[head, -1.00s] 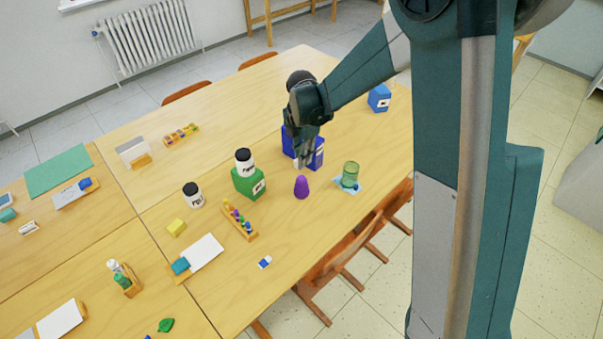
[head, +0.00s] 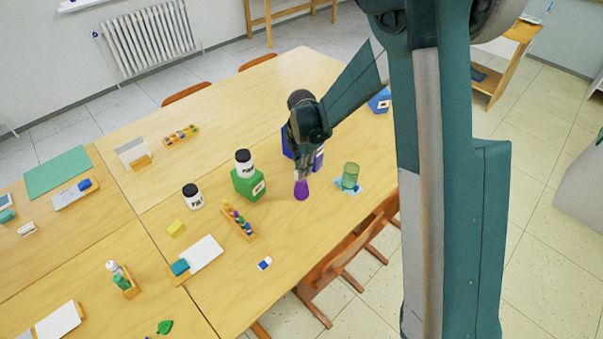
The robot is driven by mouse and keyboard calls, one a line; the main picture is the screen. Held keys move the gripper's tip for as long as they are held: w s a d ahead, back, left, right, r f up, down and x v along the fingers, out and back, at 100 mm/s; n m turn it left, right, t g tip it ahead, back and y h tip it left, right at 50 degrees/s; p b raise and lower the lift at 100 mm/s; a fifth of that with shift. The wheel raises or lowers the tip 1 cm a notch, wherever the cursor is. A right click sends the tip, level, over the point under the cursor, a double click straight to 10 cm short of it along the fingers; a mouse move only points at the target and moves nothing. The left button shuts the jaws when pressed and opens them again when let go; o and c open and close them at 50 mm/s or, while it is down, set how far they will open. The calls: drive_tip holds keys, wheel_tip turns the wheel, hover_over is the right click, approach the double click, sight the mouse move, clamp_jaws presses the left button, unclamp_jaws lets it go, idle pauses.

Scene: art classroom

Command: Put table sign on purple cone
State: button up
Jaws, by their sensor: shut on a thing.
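The purple cone (head: 301,190) stands upright on the wooden table, near its right-hand long side. My gripper (head: 303,175) points down right above the cone, and its fingers cover the cone's tip from this view. It is shut on a small pale thing (head: 297,174), which appears to be the table sign. The fingers hide most of it, so its shape and print cannot be made out. I cannot tell whether it touches the cone.
A green glass (head: 350,175) is close on the right. A peg rack (head: 239,222) lies to the left. The table in front is mostly clear.

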drive_tip(key=shift+f, duration=0.7)
drive_tip(key=shift+f, duration=0.15)
drive_tip(key=o, duration=0.7)
drive_tip(key=shift+r+p, duration=0.4)
drive_tip(key=shift+r, duration=5.75)
drive_tip(key=shift+r, duration=0.1)
